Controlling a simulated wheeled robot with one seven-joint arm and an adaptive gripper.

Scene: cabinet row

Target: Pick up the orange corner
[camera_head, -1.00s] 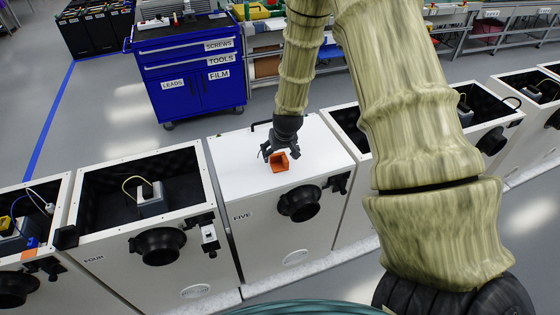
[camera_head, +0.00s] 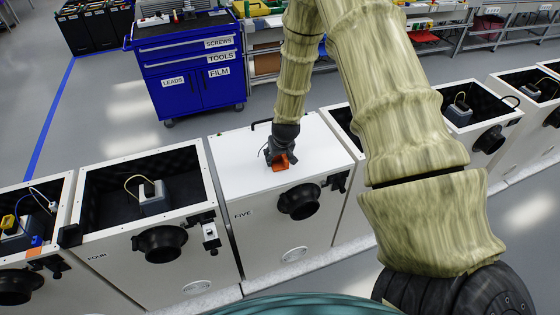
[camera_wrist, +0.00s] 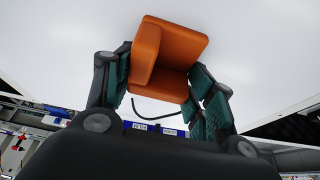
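The orange corner (camera_head: 280,163) is a small angled block on the white top of the box labelled FIVE (camera_head: 240,180). My gripper (camera_head: 280,158) is low over that top, directly at the corner and partly covering it. In the wrist view the corner (camera_wrist: 172,55) sits between my two fingers (camera_wrist: 160,80), one on each side. Their teal pads appear next to its sides, with little or no gap. I cannot tell whether they press on it. The corner appears to rest on the white surface.
Open-topped boxes with dark linings stand on both sides, including FOUR (camera_head: 120,245) on the left. A black handle (camera_head: 262,122) is on the back edge of box FIVE's top. A blue tool cabinet (camera_head: 190,75) stands behind, across grey floor.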

